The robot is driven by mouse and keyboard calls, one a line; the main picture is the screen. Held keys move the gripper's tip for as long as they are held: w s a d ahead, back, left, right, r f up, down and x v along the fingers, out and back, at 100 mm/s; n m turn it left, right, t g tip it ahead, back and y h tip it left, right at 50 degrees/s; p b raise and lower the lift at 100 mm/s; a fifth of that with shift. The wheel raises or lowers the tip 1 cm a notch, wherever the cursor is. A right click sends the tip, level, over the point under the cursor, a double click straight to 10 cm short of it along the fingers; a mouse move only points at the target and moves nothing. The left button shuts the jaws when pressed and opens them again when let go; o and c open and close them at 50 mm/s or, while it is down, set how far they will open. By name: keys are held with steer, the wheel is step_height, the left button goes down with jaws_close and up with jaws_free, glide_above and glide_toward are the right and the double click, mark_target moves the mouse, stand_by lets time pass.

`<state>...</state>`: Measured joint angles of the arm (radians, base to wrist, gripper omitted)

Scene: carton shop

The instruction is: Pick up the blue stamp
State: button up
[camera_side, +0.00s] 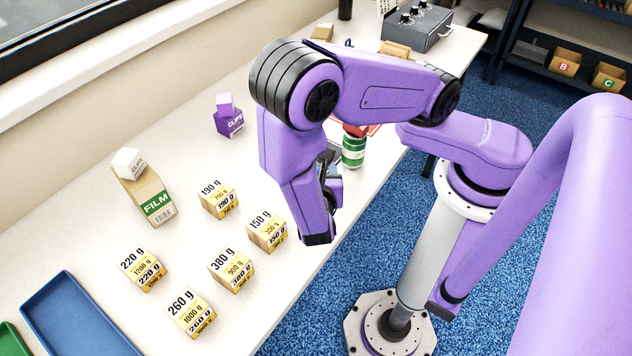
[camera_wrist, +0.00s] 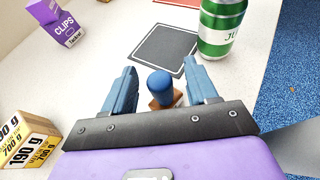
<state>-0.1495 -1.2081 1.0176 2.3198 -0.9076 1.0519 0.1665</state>
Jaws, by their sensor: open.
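The blue stamp (camera_wrist: 160,86) shows in the wrist view, with a rounded blue handle on a small brown base, standing on the white table. My gripper (camera_wrist: 160,68) is open, with one blue finger on each side of the stamp in the picture. I see gaps on both sides of the handle, and the fingers do not appear to touch it. In the side view my own arm hides the stamp, and my fingers cannot be made out clearly there.
A green can (camera_wrist: 222,28) stands beyond the right finger, near the table edge. A dark square mat (camera_wrist: 163,50) lies ahead. A purple CLIPS box (camera_wrist: 56,24) is far left; a 190 g box (camera_wrist: 28,142) is near left. Several weight boxes (camera_side: 267,231) stand nearby.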

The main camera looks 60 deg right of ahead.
steer(key=shift+x, duration=1)
jaws_close()
